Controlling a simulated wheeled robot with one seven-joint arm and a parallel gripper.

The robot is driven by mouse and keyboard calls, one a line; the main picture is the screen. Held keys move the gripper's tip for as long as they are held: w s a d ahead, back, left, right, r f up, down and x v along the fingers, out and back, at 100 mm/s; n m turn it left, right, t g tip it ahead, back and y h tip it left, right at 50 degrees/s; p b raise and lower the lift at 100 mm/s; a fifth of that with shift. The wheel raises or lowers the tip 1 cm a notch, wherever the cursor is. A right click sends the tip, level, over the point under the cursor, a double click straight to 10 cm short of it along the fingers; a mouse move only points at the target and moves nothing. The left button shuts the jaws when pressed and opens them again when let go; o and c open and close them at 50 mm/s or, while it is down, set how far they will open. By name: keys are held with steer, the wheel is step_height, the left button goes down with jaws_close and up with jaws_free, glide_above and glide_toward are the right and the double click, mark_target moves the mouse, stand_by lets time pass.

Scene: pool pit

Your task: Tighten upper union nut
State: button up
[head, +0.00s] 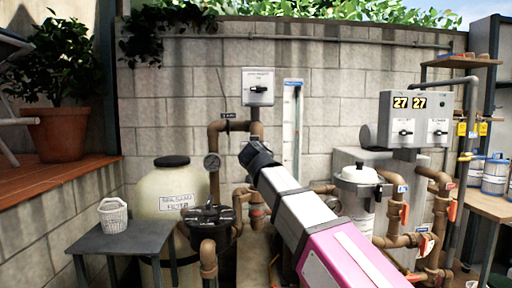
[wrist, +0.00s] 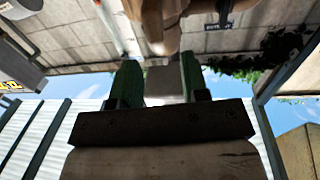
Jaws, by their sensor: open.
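My gripper (wrist: 158,78) is open in the wrist view, its two green fingers apart, with a pale grey block-like shape showing between them. I cannot tell what that shape is or how far away it lies. A brown pipe fitting (wrist: 157,22) shows just beyond the fingers at the top edge. In the head view my arm reaches to the brown pipework (head: 216,135) below the wall switch box, and its dark end (head: 257,155) overlaps the vertical pipe. The fingers are not clear there. The upper union nut cannot be made out for certain; my arm may hide it.
A tan filter tank (head: 172,192), a black-lidded pump (head: 210,216) and a small table (head: 130,240) with a white basket (head: 114,215) stand left. A white-lidded canister (head: 358,190) and pipes stand right.

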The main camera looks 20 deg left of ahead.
steer(key=v, duration=0.5)
steer(key=shift+s+d, duration=0.1)
steer(key=shift+s, duration=0.1)
